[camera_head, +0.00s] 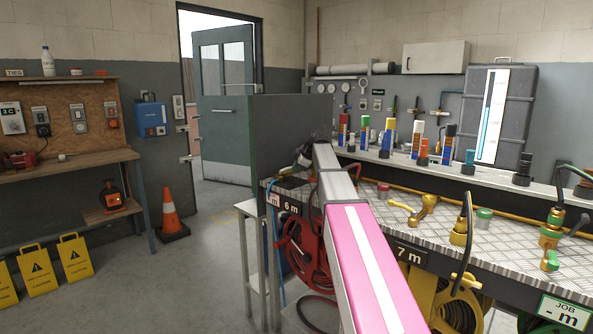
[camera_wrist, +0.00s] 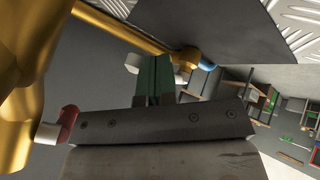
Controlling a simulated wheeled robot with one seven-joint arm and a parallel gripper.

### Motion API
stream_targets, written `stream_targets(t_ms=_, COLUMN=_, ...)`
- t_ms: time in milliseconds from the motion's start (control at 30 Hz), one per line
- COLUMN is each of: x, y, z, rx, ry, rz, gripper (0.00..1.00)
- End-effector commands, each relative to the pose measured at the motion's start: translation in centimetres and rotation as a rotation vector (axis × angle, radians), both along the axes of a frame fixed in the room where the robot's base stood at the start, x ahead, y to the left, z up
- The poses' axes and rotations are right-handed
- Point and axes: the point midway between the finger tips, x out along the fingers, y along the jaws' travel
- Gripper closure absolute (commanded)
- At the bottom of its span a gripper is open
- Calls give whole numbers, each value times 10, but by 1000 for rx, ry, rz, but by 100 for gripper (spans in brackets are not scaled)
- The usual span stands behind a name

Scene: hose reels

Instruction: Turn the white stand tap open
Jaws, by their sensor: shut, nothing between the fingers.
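My gripper (camera_wrist: 155,72) shows in the wrist view with its two dark green fingers together and nothing between them. A small white piece (camera_wrist: 132,63) is just left of the fingertips; I cannot tell whether they touch or whether it belongs to the white stand tap. A brass pipe (camera_wrist: 130,33) runs behind it to a blue-ended fitting (camera_wrist: 203,62). Large blurred brass parts fill the left, beside a red and white piece (camera_wrist: 68,122). In the head view my pink and white arm reaches over the bench (camera_head: 395,185) and hides part of it. No white tap can be clearly made out there.
A brass tap (camera_head: 415,212) and a green-handled tap (camera_head: 550,240) stand on the bench to the right of my arm. A red hose reel (camera_head: 305,250) hangs below. A dark panel (camera_head: 280,140) rises at the bench's left end. The floor at left is open, with a cone (camera_head: 172,213).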

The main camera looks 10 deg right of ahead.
Motion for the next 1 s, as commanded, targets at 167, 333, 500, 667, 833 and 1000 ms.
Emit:
stream_targets(t_ms=167, x=8, y=-1, z=0, rx=-1, ry=0, rz=0, gripper=100)
stream_targets(t_ms=333, x=11, y=0, z=0, rx=0, ry=1, rz=-1, gripper=100)
stream_targets(t_ms=500, x=12, y=0, z=0, rx=0, ry=0, rz=-2, gripper=100)
stream_targets(t_ms=667, x=12, y=0, z=0, rx=0, ry=0, rz=-2, gripper=100)
stream_targets(t_ms=833, x=12, y=0, z=0, rx=0, ry=0, rz=-2, gripper=100)
stream_targets(t_ms=1000, x=9, y=0, z=0, rx=0, ry=1, rz=-1, gripper=100)
